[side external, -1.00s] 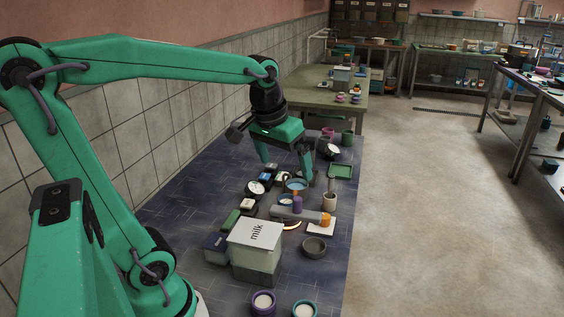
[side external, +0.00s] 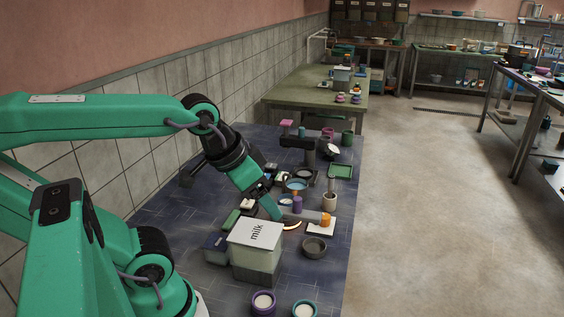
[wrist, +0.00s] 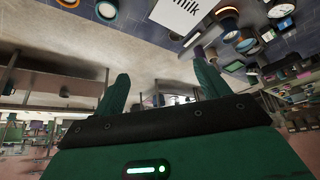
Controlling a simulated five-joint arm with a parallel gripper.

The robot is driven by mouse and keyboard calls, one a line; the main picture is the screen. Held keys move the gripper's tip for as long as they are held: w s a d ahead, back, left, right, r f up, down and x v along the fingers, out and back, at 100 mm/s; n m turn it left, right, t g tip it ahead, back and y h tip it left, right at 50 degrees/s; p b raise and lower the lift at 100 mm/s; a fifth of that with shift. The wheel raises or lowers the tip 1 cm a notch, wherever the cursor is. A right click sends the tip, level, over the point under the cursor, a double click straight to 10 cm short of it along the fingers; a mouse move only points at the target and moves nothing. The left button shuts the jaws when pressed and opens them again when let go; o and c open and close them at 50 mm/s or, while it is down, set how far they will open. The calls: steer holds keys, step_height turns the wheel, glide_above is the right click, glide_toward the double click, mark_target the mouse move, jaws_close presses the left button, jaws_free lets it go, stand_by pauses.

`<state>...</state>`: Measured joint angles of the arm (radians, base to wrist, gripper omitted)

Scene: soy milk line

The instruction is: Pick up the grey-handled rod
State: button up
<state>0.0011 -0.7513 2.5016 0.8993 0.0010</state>
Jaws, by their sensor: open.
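A thin grey upright piece (side external: 331,186) stands in a pale cup (side external: 329,202) on the dark mat; it may be the grey-handled rod, but it is too small to be sure. I cannot pick out the rod in the wrist view.
The milk box (side external: 256,245) stands in front of my gripper. An orange cylinder (side external: 326,219), a purple cylinder (side external: 297,203) and a grey bowl (side external: 315,247) are close by. A black stand (side external: 305,148) is behind. Bare floor (side external: 430,220) lies right of the mat.

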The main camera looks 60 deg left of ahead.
steer(key=c, duration=0.6)
steer(key=shift+c, duration=0.2)
